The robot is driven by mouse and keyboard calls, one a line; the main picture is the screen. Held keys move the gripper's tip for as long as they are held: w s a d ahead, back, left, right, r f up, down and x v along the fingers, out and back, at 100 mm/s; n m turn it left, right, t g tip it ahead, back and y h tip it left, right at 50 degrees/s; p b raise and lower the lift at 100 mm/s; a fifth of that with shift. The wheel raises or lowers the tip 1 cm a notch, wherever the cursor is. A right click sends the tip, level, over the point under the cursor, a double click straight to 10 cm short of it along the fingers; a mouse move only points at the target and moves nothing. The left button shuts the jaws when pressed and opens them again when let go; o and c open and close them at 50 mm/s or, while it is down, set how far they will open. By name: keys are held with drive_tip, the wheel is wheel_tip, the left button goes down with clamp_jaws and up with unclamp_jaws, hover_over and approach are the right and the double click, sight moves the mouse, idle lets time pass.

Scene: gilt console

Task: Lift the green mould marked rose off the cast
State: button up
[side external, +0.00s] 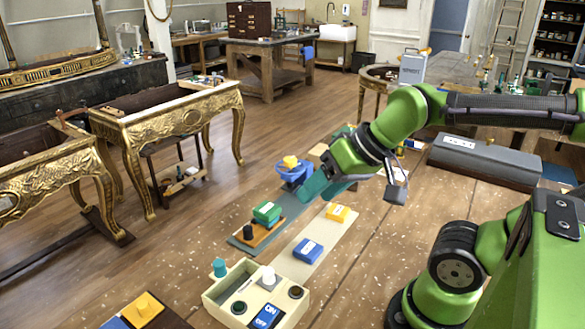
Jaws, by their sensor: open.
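A green mould (267,211) with a pale label sits on a brown board (262,233) near the middle of the side view. The label is too small to read, so I cannot tell whether it says rose. Any cast beneath it is hidden. A black knob-like piece (247,231) stands on the same board, at its left end. My gripper (322,190) has teal fingers and is open. It appears up and to the right of the green mould, apart from it, with nothing visible between the fingers.
A blue mould (308,251) and a yellow mould (337,213) lie on a pale strip (325,232) to the right. A blue stand (291,177) with a yellow piece is behind. A cream tray (222,296) with a blue OFF block (266,317) is in front.

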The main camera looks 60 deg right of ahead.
drive_tip(key=o, duration=0.7)
drive_tip(key=shift+c, duration=0.2)
drive_tip(key=n+g+h, duration=0.2)
drive_tip(key=n+g, duration=0.2)
drive_tip(key=g, duration=0.3)
hover_over(263, 206)
wheel_tip(263, 206, down, 3)
wheel_tip(263, 206, down, 12)
drive_tip(key=shift+w+r, duration=0.15)
drive_tip(key=shift+r, duration=0.05)
drive_tip(key=shift+s+f, duration=0.15)
drive_tip(key=shift+f, duration=1.2)
drive_tip(key=shift+s+f, duration=0.1)
drive_tip(key=shift+f, duration=1.25)
